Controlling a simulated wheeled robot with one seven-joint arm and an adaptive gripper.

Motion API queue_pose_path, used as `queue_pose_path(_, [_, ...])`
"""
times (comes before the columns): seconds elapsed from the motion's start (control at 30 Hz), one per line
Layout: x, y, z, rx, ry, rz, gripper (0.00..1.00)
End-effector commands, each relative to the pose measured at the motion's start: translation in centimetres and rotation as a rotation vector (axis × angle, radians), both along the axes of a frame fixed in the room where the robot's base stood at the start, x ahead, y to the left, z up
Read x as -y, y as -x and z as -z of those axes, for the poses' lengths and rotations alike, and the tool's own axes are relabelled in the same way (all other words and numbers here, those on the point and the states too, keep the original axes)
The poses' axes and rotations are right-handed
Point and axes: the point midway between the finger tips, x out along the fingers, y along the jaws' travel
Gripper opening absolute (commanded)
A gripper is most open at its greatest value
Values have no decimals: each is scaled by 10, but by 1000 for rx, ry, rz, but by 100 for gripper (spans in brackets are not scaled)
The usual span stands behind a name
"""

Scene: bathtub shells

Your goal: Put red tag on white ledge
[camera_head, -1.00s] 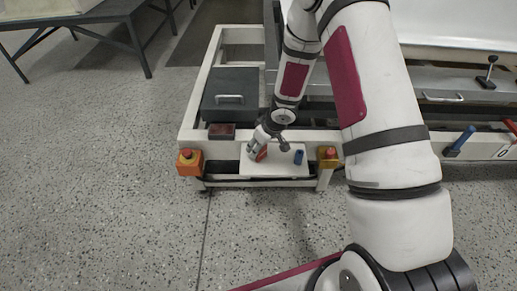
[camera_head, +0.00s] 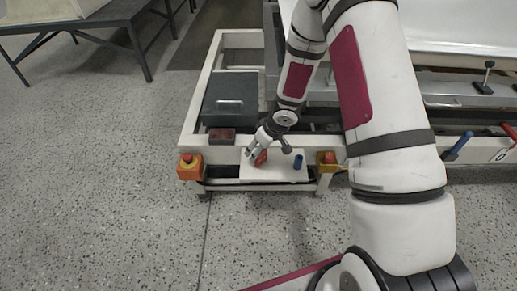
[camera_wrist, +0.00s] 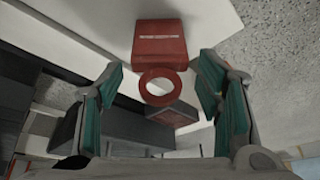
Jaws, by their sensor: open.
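The red tag (camera_head: 261,158) lies on the white ledge (camera_head: 279,172) at the front of the frame. In the wrist view the red tag (camera_wrist: 159,41) shows as a red block with a thin pale line and a red ring on its near side. My gripper (camera_head: 268,153) is just over the ledge near the tag. In the wrist view my gripper (camera_wrist: 160,92) is open, with teal pads on either side of the ring and clear of it. The white ledge (camera_wrist: 105,22) shows beneath the tag.
A blue object (camera_head: 298,161) stands on the ledge to the right. Orange boxes with red buttons (camera_head: 189,167) (camera_head: 327,161) flank the ledge. A dark red box (camera_head: 221,135) and a grey handled box (camera_head: 230,98) are behind.

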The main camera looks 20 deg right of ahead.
Motion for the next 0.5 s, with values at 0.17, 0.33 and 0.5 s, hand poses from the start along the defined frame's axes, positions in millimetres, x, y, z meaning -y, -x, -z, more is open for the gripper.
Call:
queue_pose_path(0.17, [8, 12, -39, 1, 0, 2, 60])
queue_pose_path(0.33, [14, 23, -66, 0, 0, 2, 60])
queue_pose_path(0.5, [17, 29, -83, 0, 1, 0, 60])
